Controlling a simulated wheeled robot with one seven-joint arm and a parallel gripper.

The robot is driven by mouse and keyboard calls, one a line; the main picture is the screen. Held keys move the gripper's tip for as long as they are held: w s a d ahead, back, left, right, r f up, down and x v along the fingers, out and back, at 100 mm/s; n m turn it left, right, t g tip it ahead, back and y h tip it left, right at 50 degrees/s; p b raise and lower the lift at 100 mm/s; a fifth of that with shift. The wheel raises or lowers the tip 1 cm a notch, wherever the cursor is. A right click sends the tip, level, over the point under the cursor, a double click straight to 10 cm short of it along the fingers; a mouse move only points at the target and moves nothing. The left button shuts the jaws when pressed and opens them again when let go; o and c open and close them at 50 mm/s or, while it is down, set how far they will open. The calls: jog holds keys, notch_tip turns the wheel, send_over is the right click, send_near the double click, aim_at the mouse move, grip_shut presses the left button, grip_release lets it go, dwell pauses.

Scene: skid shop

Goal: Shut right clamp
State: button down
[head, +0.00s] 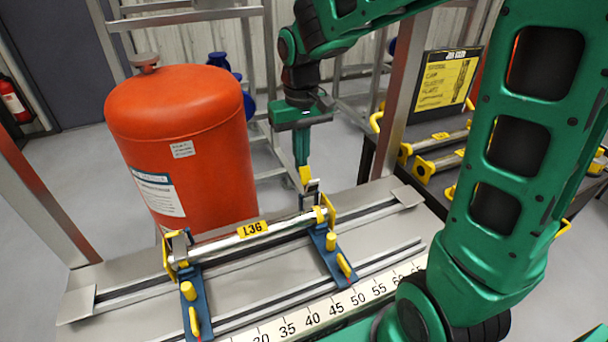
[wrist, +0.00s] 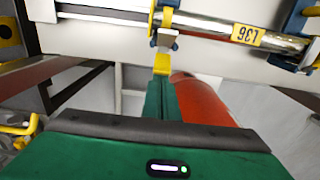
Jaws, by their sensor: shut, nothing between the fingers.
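A silver bar (head: 215,240) with a yellow L36 label lies across two blue clamps on the bench. The right clamp (head: 327,240) has yellow parts, and a small metal piece stands up at its far end. In the wrist view the right clamp (wrist: 166,22) is at top centre. My gripper (head: 304,178) is shut and empty, pointing down behind the bar, with its yellow tips close beside that metal piece. In the wrist view the tips of my gripper (wrist: 162,62) are just below the metal piece; I cannot tell whether they touch. The left clamp (head: 188,275) holds the bar's other end.
A large orange tank (head: 185,150) stands behind the bench, left of my gripper. A steel post (head: 400,95) rises to the right. A dark rack (head: 425,165) with yellow-handled tools is at right. A ruler (head: 320,313) runs along the bench front.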

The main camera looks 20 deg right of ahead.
aim_at(308, 167)
jog(key=shift+s, duration=1.5)
jog(key=shift+s, duration=0.45)
jog(key=shift+r, duration=0.1)
jog(key=shift+w+r, duration=0.2)
jog(key=shift+r, duration=0.95)
jog(key=shift+w+r, duration=0.15)
jog(key=shift+r, duration=0.95)
jog(key=shift+w+r, duration=0.2)
jog(key=shift+r, duration=0.95)
